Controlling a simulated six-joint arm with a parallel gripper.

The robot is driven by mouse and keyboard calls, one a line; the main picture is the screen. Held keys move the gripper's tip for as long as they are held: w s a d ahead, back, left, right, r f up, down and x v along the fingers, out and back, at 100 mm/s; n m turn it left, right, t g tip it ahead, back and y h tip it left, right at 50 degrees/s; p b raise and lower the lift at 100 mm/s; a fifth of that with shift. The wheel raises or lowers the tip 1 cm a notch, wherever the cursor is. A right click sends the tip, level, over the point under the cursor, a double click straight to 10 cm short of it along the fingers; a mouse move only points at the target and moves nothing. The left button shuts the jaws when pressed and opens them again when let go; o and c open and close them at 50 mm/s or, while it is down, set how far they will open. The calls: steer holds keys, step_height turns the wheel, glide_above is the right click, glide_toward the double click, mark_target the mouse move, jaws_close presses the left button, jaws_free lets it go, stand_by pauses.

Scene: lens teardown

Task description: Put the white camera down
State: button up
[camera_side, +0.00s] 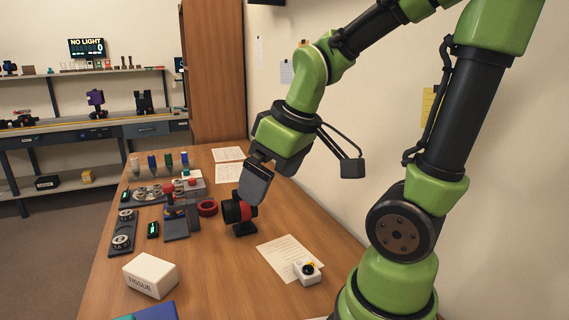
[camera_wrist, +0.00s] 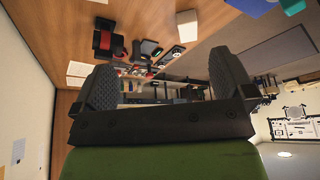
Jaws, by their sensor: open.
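The white camera (camera_side: 306,272) is a small white block with a dark round lens and a bit of yellow. It rests on the table, at the lower right corner of a printed sheet (camera_side: 287,257), apart from my gripper. At the top edge of the wrist view a small white piece (camera_wrist: 98,1) may be part of it. My gripper (camera_side: 252,196) is up the table from it, tilted down beside a black and red device. In the wrist view my gripper (camera_wrist: 166,70) has its two dark fingers wide apart, with nothing held between them.
The black and red device (camera_side: 237,212) on a dark stand is close to my fingers; I cannot tell if they touch. A tissue box (camera_side: 151,275) stands at the front left. Trays, a red ring (camera_side: 207,208) and small parts crowd the left. Bare wood lies around the printed sheet.

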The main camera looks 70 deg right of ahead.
steer(key=s+a+r+m+t+y, duration=0.2)
steer(key=s+a+r+m, duration=0.1)
steer(key=a, duration=0.4)
step_height(320, 180, up, 2)
steer(key=shift+s+r+t, duration=0.1)
steer(key=shift+s+t, duration=0.2)
steer(key=shift+s, duration=0.45)
